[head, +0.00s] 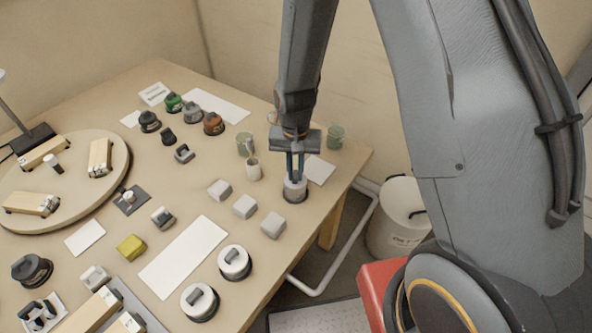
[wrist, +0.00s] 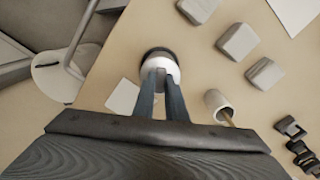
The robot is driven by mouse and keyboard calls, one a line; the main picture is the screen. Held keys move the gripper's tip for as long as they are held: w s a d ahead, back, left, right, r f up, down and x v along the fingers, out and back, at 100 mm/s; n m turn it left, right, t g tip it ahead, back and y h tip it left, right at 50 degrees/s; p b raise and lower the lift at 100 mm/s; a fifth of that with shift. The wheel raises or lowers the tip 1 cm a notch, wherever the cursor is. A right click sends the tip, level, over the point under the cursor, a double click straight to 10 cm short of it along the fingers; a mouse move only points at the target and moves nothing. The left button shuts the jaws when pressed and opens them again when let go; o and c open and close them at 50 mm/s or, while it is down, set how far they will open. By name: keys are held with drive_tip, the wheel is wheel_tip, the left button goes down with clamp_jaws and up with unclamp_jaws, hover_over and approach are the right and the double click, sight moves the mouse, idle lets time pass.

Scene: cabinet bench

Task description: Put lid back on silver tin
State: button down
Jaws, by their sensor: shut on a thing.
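My gripper (head: 294,176) is at the right part of the bench, pointing down, with its fingers close together. It is shut on the grey grip of a round white-silver lid (head: 293,189). In the wrist view the lid (wrist: 172,68) is between and beyond the fingertips (wrist: 161,86). A dark round rim (wrist: 156,51) shows under the lid's far side. I cannot tell whether the lid touches what is below it. The fingers hide part of the lid.
Two white round lidded tins (head: 235,262) (head: 200,301) stand near the front edge. Several pale blocks (head: 245,206) lie left of my gripper. The bench's right edge is close.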

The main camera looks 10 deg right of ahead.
idle(0.9)
drive_tip(key=c, duration=1.2)
unclamp_jaws()
drive_tip(key=shift+r, duration=0.1)
drive_tip(key=shift+r+p, duration=2.7)
drive_tip(key=shift+r, duration=0.7)
clamp_jaws()
